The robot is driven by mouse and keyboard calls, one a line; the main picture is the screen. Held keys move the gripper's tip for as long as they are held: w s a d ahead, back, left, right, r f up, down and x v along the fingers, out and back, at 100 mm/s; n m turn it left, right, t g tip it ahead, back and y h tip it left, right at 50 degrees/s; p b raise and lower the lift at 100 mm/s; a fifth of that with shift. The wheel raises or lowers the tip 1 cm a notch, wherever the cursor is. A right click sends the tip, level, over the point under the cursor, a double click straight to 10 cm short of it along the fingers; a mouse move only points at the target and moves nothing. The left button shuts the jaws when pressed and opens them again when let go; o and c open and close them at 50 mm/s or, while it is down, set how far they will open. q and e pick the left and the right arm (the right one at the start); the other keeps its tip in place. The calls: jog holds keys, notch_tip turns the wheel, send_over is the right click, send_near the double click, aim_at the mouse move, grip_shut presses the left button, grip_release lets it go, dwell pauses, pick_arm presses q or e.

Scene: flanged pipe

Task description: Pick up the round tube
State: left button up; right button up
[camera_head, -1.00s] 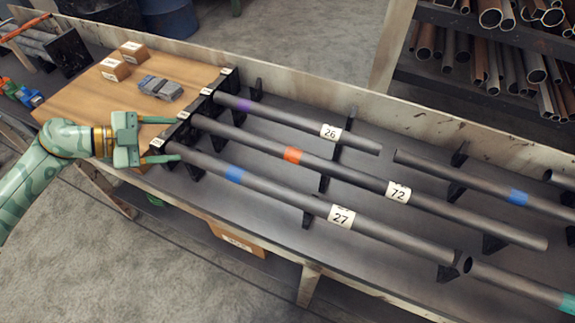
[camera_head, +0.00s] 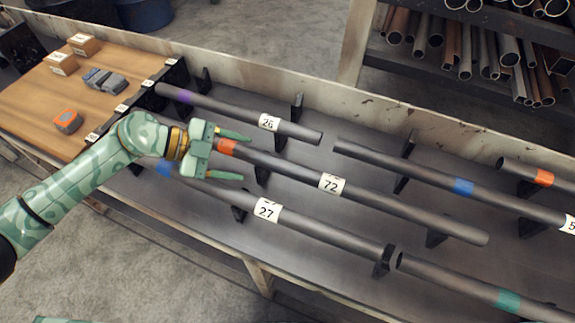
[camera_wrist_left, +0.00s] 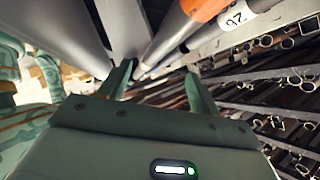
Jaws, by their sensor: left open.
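Several round grey tubes lie on black rests on a bench. The tube labelled 72 (camera_head: 380,204) has an orange band. The tube labelled 27 (camera_head: 325,234) lies nearer and the tube labelled 26 (camera_head: 220,107) farther back. My left gripper (camera_head: 232,156) is open, its fingertips on either side of tube 72 in the head view, by the orange band. I cannot tell its height above the tube. In the left wrist view, the open fingers (camera_wrist_left: 158,72) point along grey tubes, and an orange band (camera_wrist_left: 203,8) shows at the top. My left arm hides part of tube 27. My right gripper is not seen.
More tubes lie at the right, one with a blue band (camera_head: 440,180) and one with a teal band (camera_head: 470,288). A wooden board (camera_head: 110,105) at the left holds small boxes and an orange-grey block (camera_head: 68,121). A rack of pipes (camera_head: 470,50) stands behind.

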aim_at(276, 165)
pick_arm(q)
jog(key=b+x, duration=0.1)
jog(key=x, duration=0.4)
jog(key=shift+d+f, duration=0.1)
jog(key=shift+d, duration=0.05)
jog(key=b+x, duration=0.2)
jog(key=x, duration=0.3)
jog(key=shift+s+d, duration=0.1)
jog(key=shift+s, duration=0.05)
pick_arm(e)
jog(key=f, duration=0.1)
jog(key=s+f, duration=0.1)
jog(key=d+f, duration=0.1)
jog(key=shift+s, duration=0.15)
pick_arm(q)
jog(key=c, duration=1.3)
jog(key=shift+r, duration=0.3)
grip_shut()
